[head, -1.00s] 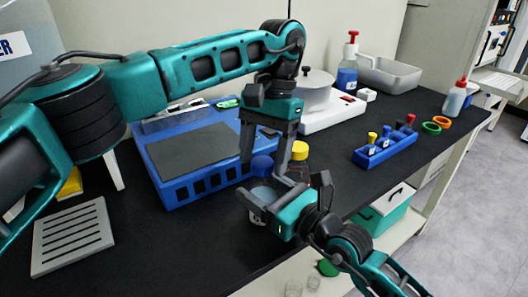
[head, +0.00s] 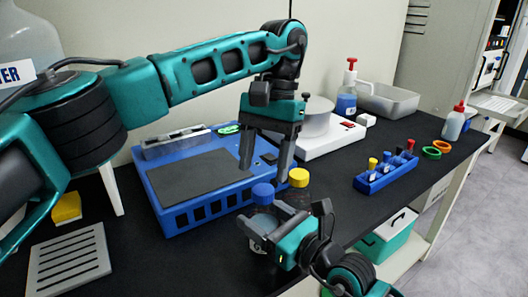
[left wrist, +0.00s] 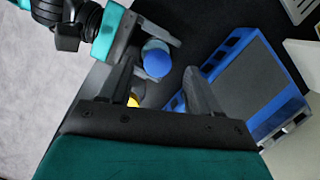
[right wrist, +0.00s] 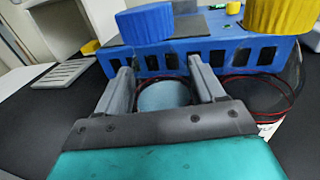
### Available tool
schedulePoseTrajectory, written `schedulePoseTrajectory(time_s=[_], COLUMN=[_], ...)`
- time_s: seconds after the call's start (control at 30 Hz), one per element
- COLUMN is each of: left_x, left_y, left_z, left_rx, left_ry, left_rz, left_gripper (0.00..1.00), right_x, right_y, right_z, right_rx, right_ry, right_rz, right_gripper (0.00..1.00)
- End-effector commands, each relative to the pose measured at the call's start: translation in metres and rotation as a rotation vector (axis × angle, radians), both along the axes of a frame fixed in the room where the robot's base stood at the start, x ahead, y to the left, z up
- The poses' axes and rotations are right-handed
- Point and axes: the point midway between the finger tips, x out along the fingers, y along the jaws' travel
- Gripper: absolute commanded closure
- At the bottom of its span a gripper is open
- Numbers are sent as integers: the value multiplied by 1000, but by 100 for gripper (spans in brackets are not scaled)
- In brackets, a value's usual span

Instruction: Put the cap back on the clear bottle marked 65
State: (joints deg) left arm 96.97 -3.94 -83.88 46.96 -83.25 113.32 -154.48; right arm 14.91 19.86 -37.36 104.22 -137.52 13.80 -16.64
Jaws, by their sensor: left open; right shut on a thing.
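The clear bottle (head: 261,222) stands upright with the blue cap (head: 262,193) on its top. Whether the cap is fully seated I cannot tell. The number on its label is not legible. My right gripper (head: 266,226) is shut around the bottle's body, which shows between the fingers in the right wrist view (right wrist: 163,96). My left gripper (head: 265,166) is open and empty above the cap, its fingers pointing down. In the left wrist view the blue cap (left wrist: 156,60) lies between and beyond the open fingers.
A yellow-capped bottle (head: 299,178) stands close behind the right gripper. A blue device (head: 200,207) is just behind the bottles. A blue rack (head: 385,177) with small capped vials is to the right. A grey slotted plate (head: 70,265) lies at the left.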

Motion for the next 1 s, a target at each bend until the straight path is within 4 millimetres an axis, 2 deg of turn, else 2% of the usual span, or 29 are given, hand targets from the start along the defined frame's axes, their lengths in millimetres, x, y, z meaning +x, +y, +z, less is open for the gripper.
schedulePoseTrajectory(time_s=[0.17, 1.0], left_x=[1, 2], left_y=[1, 1], left_z=[2, 11], left_rx=[49, 293], left_ry=[-48, -272], left_rz=[246, 1744], left_gripper=[38, 38], right_x=[0, 0], right_y=[0, 0], right_z=[0, 0], right_rx=[0, -1], right_ry=[1, 1], right_rz=[0, 0], right_gripper=[100, 100])
